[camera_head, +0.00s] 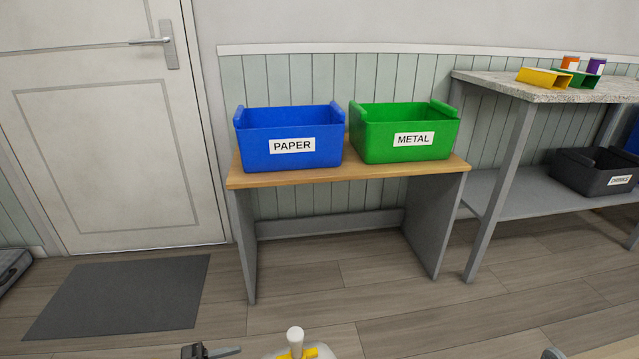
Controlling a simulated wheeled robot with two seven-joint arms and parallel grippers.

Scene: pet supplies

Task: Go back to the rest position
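A dark part at the bottom edge of the head view looks like the tip of my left gripper (210,351). Only a sliver of it shows, so I cannot tell whether it is open or shut. Just right of it is a white rounded object with a knob and a yellow band (297,342), cut off by the frame's edge; I cannot tell whether they touch. My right gripper cannot be made out; a small grey piece at the lower right edge is too cropped to identify.
A wooden-topped table (300,178) holds a blue PAPER bin (290,160) and a green METAL bin (400,152). A grey shelf unit (500,88) at right holds yellow, green and other small items, with a dark labelled bin (592,178) below. A door (115,130) and a mat (120,296) are at left.

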